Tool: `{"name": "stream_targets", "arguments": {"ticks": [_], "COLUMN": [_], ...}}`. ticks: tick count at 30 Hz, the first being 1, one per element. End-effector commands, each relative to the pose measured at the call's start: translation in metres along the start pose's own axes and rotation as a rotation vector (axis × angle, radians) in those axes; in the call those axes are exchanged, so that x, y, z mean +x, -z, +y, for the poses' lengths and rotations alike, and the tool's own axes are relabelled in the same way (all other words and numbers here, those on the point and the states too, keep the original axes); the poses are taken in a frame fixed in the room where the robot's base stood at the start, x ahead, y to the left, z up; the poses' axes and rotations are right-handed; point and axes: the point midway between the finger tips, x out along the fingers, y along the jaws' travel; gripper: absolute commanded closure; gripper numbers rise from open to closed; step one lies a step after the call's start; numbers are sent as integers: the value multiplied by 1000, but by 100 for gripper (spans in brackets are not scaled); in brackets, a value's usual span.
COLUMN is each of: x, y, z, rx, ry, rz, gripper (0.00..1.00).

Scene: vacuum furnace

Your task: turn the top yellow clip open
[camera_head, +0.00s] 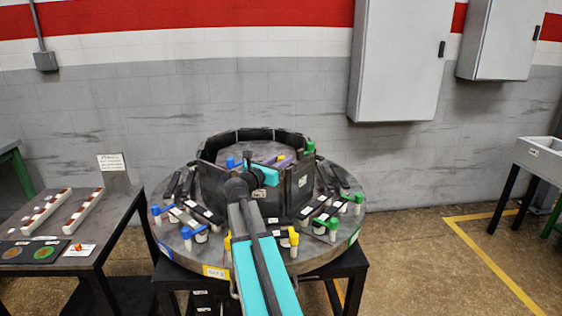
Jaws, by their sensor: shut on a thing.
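The top yellow clip (281,159) shows as a small yellow patch at the upper right of the ring-shaped dark furnace chamber (300,188). My teal and black arm reaches from the bottom edge over the round table to the chamber. My gripper (272,161) is at the yellow clip and is shut on it. The fingertips are small and partly hidden behind my wrist, so the clip's exact angle cannot be told. Lower yellow clips (293,238) stand at the front of the round table, either side of my arm.
Blue clips (186,233) stand on the left of the round grey table (215,254) and green clips (333,226) on the right. A side table (100,232) with white racks stands left. Grey cabinets (398,60) hang on the wall.

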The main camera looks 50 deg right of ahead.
Motion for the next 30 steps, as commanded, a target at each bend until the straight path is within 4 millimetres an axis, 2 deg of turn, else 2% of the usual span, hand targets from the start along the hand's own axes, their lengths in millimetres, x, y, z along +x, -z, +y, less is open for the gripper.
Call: {"name": "stream_targets", "arguments": {"ticks": [1,3,4,19,26,30], "x": [0,0,0,-5,-26,-47], "y": [-3,-2,-2,0,0,0], "z": [3,2,2,0,0,0], "rx": [-2,-2,-1,0,1,1], "ry": [-7,-6,-6,-3,-3,-5], "rz": [-5,-4,-3,-1,-1,-1], "gripper": [70,58,57,57,57,57]}}
